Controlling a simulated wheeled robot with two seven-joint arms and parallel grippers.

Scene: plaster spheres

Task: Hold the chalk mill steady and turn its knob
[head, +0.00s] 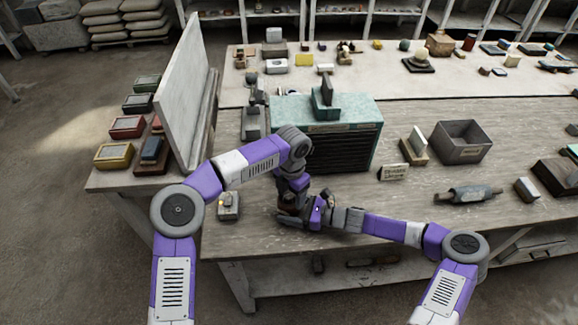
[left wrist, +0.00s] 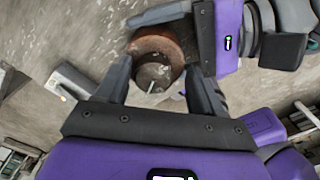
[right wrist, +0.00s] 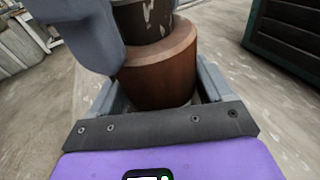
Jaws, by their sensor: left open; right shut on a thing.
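The chalk mill has a round reddish-brown body (right wrist: 158,75) and a darker, worn upper part (right wrist: 146,15); in the left wrist view the dark top (left wrist: 152,72) carries a thin pale crank or pin. In the head view the mill (head: 289,208) is mostly hidden by my arms, near the table's front edge. My right gripper (right wrist: 160,90) is shut on the brown body from the side. My left gripper (left wrist: 156,85) is open above the mill, its fingers on either side of the dark top, not closed on it.
A small grey device (head: 228,207) with a lit spot stands left of the mill. A teal slatted cabinet (head: 345,150) stands behind it. A pale upright board (head: 178,95) is at the left.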

